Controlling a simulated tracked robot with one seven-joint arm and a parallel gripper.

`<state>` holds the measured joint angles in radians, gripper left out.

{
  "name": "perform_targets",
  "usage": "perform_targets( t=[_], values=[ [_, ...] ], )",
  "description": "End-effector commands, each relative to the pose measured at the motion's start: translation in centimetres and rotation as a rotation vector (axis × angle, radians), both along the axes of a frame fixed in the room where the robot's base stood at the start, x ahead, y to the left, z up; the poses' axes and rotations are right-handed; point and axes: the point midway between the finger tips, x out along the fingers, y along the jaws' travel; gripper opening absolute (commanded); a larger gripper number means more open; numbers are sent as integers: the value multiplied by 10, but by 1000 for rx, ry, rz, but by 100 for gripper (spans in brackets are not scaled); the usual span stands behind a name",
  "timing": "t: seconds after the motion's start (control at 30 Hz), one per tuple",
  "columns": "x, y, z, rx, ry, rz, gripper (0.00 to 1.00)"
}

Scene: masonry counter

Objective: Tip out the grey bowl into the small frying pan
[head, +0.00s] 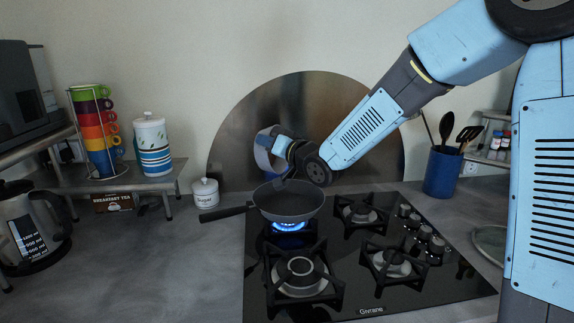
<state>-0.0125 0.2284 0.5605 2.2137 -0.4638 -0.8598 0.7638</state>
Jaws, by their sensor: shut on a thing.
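The small frying pan (287,204) is dark, with its handle pointing left, and sits on the back left burner of the hob. My gripper (283,168) is above the pan's back part, at the end of my arm reaching in from the right. The fingers are small and dark here. I cannot clearly see any contents in the pan.
A blue flame (289,227) burns under the pan. The black hob (345,290) has several other burners. A white sugar jar (205,193) stands left of the pan, near its handle. A blue utensil pot (442,173) stands at the right. The counter at front left is clear.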

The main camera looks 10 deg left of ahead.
Motion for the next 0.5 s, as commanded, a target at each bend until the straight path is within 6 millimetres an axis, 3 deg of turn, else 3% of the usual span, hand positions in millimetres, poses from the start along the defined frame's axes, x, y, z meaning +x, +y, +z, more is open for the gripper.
perform_targets(
  t=[0.5],
  values=[
    [-2, -9, 2, 70, -19, 0, 0]
  ],
)
